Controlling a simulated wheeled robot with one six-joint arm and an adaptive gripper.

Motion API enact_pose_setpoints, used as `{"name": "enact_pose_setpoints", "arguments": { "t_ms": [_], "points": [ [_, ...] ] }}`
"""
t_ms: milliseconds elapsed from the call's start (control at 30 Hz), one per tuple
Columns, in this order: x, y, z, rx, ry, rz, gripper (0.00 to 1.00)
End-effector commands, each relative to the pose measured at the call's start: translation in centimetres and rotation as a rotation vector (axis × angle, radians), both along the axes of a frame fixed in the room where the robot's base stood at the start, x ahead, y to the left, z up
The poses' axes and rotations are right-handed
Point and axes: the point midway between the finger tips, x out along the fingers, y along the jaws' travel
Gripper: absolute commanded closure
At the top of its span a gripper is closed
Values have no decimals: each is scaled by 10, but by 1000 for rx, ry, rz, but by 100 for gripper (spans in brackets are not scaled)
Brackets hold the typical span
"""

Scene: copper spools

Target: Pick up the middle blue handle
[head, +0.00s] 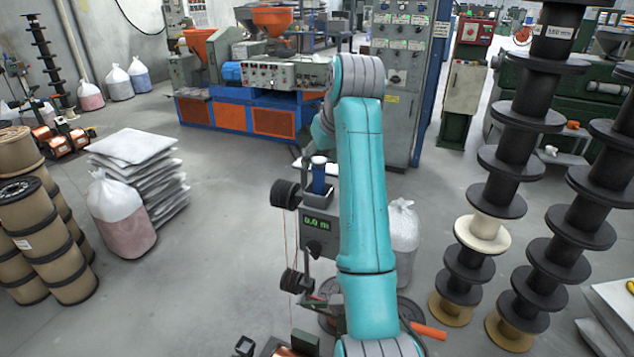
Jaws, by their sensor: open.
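One upright blue cylinder (319,180) with a pale top stands in a dark holder on top of a small grey device, just left of my teal arm. It may be a blue handle, but I cannot tell for sure. No row of blue handles shows, so I cannot tell which is the middle one. My arm rises through the centre of the head view and bends over at the top. My gripper does not show; the arm's far end drops behind my own forearm.
The grey device (318,222) has a green "0.0 m" display and black rollers. Tall stacks of black spools (495,160) stand at right. The floor between is clear.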

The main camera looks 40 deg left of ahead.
Motion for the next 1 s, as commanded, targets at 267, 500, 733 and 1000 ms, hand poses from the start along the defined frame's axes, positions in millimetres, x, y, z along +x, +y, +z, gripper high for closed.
{"name": "enact_pose_setpoints", "arguments": {
  "t_ms": [267, 500, 733, 1000],
  "points": [
    [6, 9, -19, 1, 0, -1, 41],
    [17, 14, -49, 0, 1, -2, 41],
    [22, 24, -64, 0, 0, 0, 41],
    [22, 24, -64, 1, -1, 0, 54]
  ]
}}
